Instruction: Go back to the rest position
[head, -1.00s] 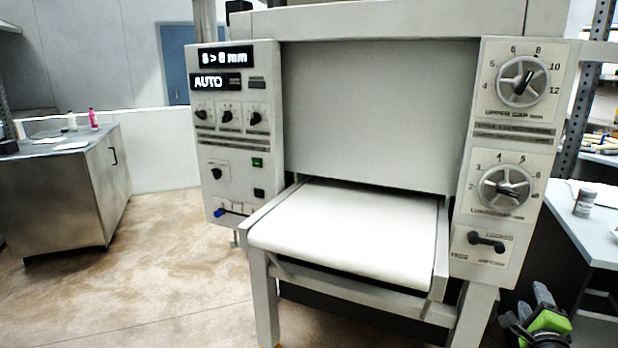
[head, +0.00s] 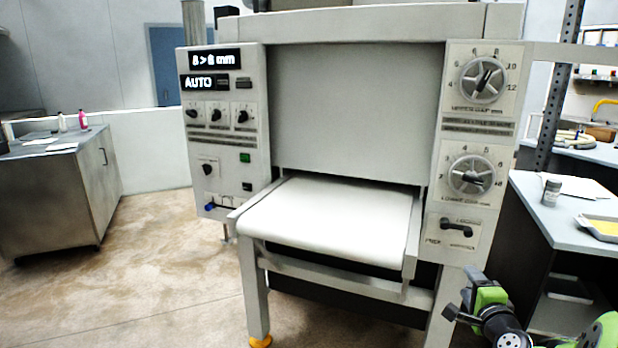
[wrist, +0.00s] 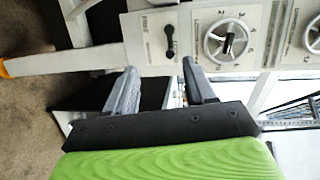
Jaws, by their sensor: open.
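My gripper (head: 457,296) shows at the lower right of the head view, in front of the sheeter's right leg. In the wrist view my gripper (wrist: 158,66) has its two dark fingers spread, with nothing between them. The roller sheeter (head: 350,110) fills the middle of the head view. Its white belt (head: 325,222) is bare. The lower dial (head: 472,176) and the dark lever handle (head: 457,228) are on its right panel. In the wrist view the handle (wrist: 170,42) and a dial (wrist: 228,40) lie beyond the fingertips, apart from them.
A steel cabinet (head: 50,205) stands at the left. The floor (head: 165,250) between cabinet and sheeter is clear.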

